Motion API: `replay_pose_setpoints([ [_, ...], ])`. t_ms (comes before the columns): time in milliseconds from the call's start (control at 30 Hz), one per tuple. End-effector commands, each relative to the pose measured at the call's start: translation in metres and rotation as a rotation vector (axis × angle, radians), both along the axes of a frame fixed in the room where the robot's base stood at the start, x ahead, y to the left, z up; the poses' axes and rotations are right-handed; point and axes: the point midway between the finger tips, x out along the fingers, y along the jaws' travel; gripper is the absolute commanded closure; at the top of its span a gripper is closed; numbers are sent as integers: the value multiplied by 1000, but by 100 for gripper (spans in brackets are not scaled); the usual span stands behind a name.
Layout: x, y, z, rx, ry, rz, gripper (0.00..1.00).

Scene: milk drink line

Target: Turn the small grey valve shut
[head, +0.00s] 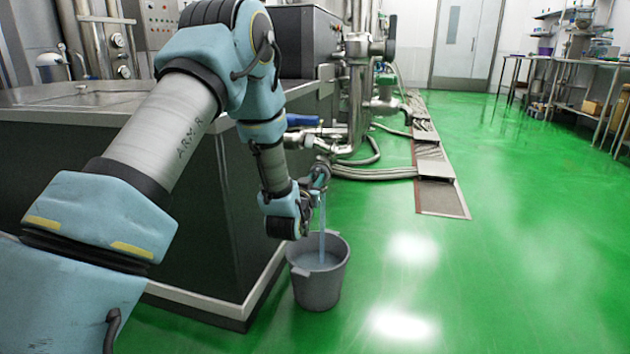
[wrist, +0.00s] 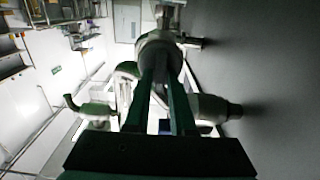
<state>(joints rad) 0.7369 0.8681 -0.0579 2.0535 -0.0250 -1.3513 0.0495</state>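The spout with the small grey valve (head: 320,172) is at the end of the pipework at the right of the dark tank, largely hidden by my arm. A stream of pale liquid (head: 322,222) runs down from it. My gripper (head: 308,188) is at the spout, its fingers hard to make out there. In the wrist view my two dark green fingers (wrist: 161,66) reach up to a rounded grey metal part (wrist: 160,42), with a narrow gap between them. I cannot tell whether they grip it or only lie against it.
A grey bucket (head: 320,285) stands on the green floor below, with liquid in it. The dark tank (head: 190,235) is close on the left. A blue-handled valve (head: 303,120) and hoses (head: 375,172) are just behind. The floor to the right is clear.

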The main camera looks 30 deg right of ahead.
Motion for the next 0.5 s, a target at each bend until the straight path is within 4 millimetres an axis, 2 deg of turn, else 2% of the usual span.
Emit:
replay_pose_setpoints([
  [33,0,0,0,0,0,0,84],
  [200,0,0,0,0,0,0,100],
  [500,0,0,0,0,0,0,100],
])
